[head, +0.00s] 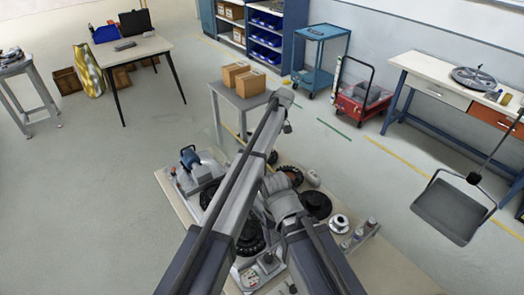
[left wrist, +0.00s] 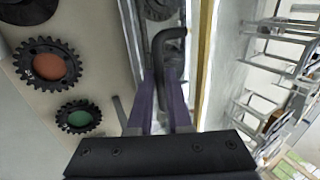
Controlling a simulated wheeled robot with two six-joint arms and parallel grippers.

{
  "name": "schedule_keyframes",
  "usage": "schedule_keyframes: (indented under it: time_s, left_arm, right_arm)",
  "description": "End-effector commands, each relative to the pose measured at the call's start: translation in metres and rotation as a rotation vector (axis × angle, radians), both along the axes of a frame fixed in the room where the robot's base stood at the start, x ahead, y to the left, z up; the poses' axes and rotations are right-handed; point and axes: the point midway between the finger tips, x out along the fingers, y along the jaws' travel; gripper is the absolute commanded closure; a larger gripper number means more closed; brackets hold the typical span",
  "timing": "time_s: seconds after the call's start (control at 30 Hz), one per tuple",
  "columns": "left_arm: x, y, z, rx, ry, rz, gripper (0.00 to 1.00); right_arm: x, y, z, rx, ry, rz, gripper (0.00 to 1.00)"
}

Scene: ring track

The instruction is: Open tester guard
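In the left wrist view, my left gripper (left wrist: 164,80) has its two purple-grey fingers apart. A black bent handle (left wrist: 168,40) rises in the gap between them and hooks to the right; I cannot tell whether the fingers touch it. It may belong to the tester guard, but no guard panel is clear. A black gear with an orange centre (left wrist: 49,65) and one with a green centre (left wrist: 79,118) lie to the left. In the head view my arms cover much of the board, and neither gripper can be made out.
The light board (head: 178,197) holds a blue-and-grey device (head: 190,160), dark gears (head: 316,205) and a white round part (head: 339,223). A small table (head: 232,98) with cardboard boxes (head: 250,84) stands behind it. Open floor lies left.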

Motion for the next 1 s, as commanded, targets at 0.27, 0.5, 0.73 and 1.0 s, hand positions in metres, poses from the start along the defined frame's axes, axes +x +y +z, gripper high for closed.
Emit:
schedule_keyframes:
  time_s: [0.27,0.5,0.73,1.0]
  left_arm:
    - [0.000,0.000,0.000,-0.001,0.001,0.000,0.55]
    - [0.000,-0.001,0.000,-0.001,0.001,0.000,0.55]
    - [0.000,-0.001,0.006,-0.001,0.001,0.000,0.55]
    - [0.000,-0.001,0.033,-0.001,0.001,0.000,0.55]
  right_arm:
    - [0.000,0.000,0.000,0.000,0.000,0.000,0.20]
    - [0.000,0.000,0.000,0.000,0.000,0.000,0.20]
    - [0.000,0.000,0.006,0.000,0.000,0.000,0.20]
    - [0.000,0.000,0.033,0.000,0.001,0.002,0.20]
